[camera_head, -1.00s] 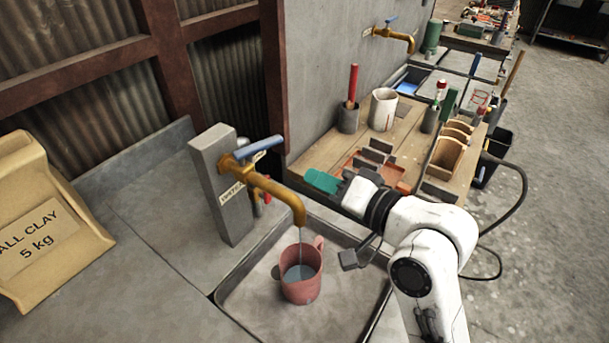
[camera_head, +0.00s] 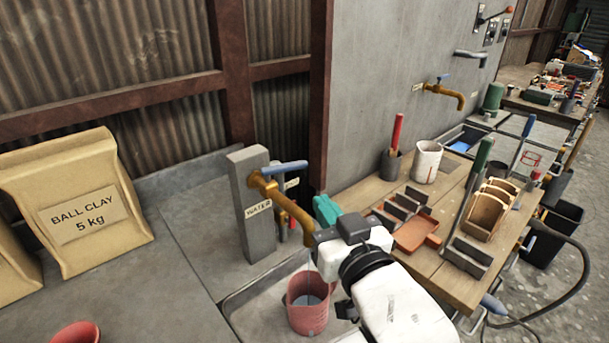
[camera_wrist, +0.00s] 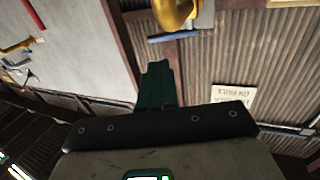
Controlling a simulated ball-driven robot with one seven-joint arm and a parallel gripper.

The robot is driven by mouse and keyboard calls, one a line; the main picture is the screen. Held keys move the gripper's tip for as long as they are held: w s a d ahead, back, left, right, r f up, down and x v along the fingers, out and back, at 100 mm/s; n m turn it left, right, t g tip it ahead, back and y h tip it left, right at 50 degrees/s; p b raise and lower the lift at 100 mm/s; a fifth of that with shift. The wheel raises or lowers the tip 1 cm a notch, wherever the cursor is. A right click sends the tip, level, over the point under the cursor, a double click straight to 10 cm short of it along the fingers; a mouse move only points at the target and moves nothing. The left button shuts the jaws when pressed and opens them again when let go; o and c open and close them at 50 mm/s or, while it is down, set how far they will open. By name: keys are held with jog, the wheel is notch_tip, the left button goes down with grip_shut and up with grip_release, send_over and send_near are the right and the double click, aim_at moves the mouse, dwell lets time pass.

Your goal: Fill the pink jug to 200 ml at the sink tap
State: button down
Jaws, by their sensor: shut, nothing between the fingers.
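The pink jug (camera_head: 307,318) stands upright in the sink (camera_head: 262,309) under the brass tap (camera_head: 282,203). Greyish water shows inside it, and a thin stream seems to fall from the spout. I cannot read a level mark. The tap's blue lever (camera_head: 285,167) points right from its grey post, labelled WATER. My gripper (camera_head: 327,211), with teal fingers, is shut and empty just right of the spout; I cannot tell whether it touches it. In the wrist view the shut fingers (camera_wrist: 157,85) point toward the blue lever (camera_wrist: 172,37) and brass tap (camera_wrist: 178,14), apart from them in the picture.
A ball clay bag (camera_head: 75,205) stands on the left counter. A wooden bench (camera_head: 380,195) at right holds a white cup (camera_head: 427,161), a reddish tray (camera_head: 416,232) and tools. Another brass tap (camera_head: 445,93) is on the wall behind. My arm covers the sink's right side.

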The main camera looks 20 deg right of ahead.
aim_at(302, 168)
jog(key=w+p, duration=0.1)
jog(key=w, duration=0.9)
jog(key=shift+d+p, duration=0.2)
jog(key=shift+p, duration=0.15)
jog(key=shift+w+d+r+n+y+p, duration=0.25)
jog(key=shift+y+p, duration=0.25)
jog(key=shift+p, duration=0.45)
jog(key=shift+w+n+y+p, duration=0.15)
jog(key=shift+n+y+p, duration=0.25)
jog(key=shift+p, duration=0.45)
jog(key=shift+w+d+f+n+y+p, duration=0.2)
jog(key=shift+n+y+p, duration=0.15)
jog(key=shift+y, duration=0.2)
jog(key=shift+w+d+f+n+y+p, duration=0.1)
jog(key=shift+w+n+y+p, duration=0.15)
jog(key=shift+y, duration=0.3)
jog(key=shift+w+n+y, duration=0.25)
jog(key=shift+w+y, duration=0.05)
jog(key=shift+w, duration=0.05)
